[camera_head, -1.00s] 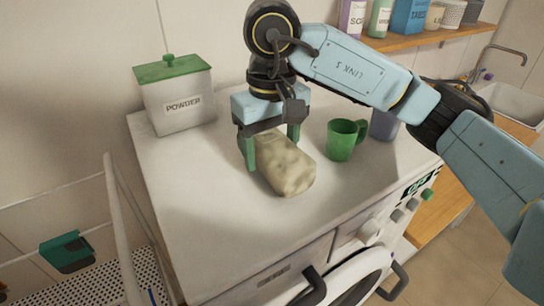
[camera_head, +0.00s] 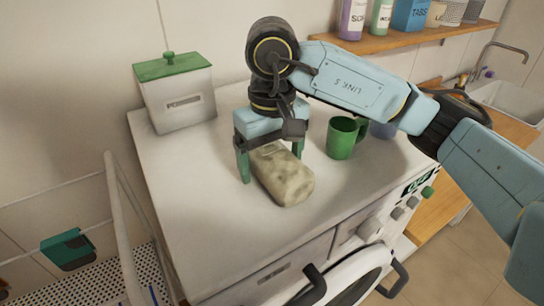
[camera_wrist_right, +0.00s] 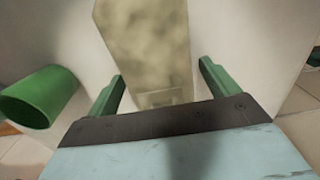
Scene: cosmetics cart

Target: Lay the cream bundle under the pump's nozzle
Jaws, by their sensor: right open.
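The cream bundle (camera_head: 284,176), a mottled pale block, lies on the white machine top (camera_head: 215,215), turned slantwise. My right gripper (camera_head: 271,170) points down over its far end, with the green fingers apart on either side. In the right wrist view the bundle (camera_wrist_right: 148,45) lies between the open fingers (camera_wrist_right: 160,85), with gaps showing beside it. I cannot make out a pump or its nozzle in these views. My left gripper is not in view.
A white box with a green lid (camera_head: 179,100) stands at the back left. The machine top's front left is clear. A shelf (camera_head: 430,36) holds several bottles.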

